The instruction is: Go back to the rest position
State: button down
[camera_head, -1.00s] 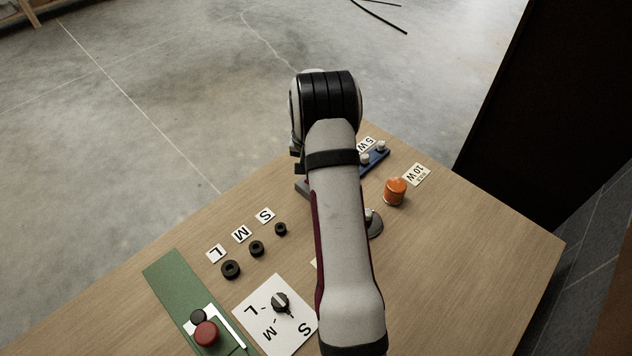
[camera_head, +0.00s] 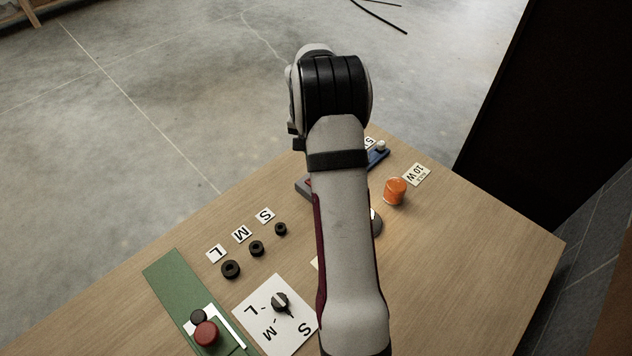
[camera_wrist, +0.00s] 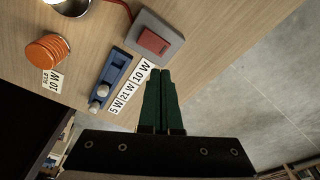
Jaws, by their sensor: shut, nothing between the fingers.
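My gripper (camera_wrist: 162,104) shows in the wrist view with its two dark green fingers together and nothing between them. It hangs above the table edge, near a white strip marked 5 W, 21 W, 10 W (camera_wrist: 129,87). In the head view my arm covers the gripper.
On the wooden table (camera_head: 450,250) stand an orange ribbed cylinder (camera_head: 395,191), a blue holder (camera_wrist: 112,75), a grey box with a red switch (camera_wrist: 154,40), black rings (camera_head: 230,269) by S, M, L cards, a dial plate (camera_head: 262,310) and a red button (camera_head: 206,333). A dark panel rises at right.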

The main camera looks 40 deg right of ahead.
jog(key=shift+a, duration=0.1)
jog(key=s+a+r+n+y, duration=0.1)
jog(key=s+a+r, duration=0.25)
jog(key=a, duration=0.35)
jog(key=s+a+r+n, duration=0.15)
jog(key=a+r, duration=0.25)
jog(key=a, duration=0.4)
jog(key=s+a+r+n+y, duration=0.1)
jog(key=s+a+r, duration=0.25)
jog(key=a, duration=0.35)
jog(key=s+a+n, duration=0.1)
jog(key=s+a, duration=0.5)
jog(key=s, duration=0.2)
jog(key=s+a+n+g+y, duration=0.1)
jog(key=s+a+n, duration=0.1)
jog(key=s+a, duration=0.4)
jog(key=s, duration=0.3)
jog(key=shift+s+a, duration=0.3)
jog(key=shift+a, duration=0.05)
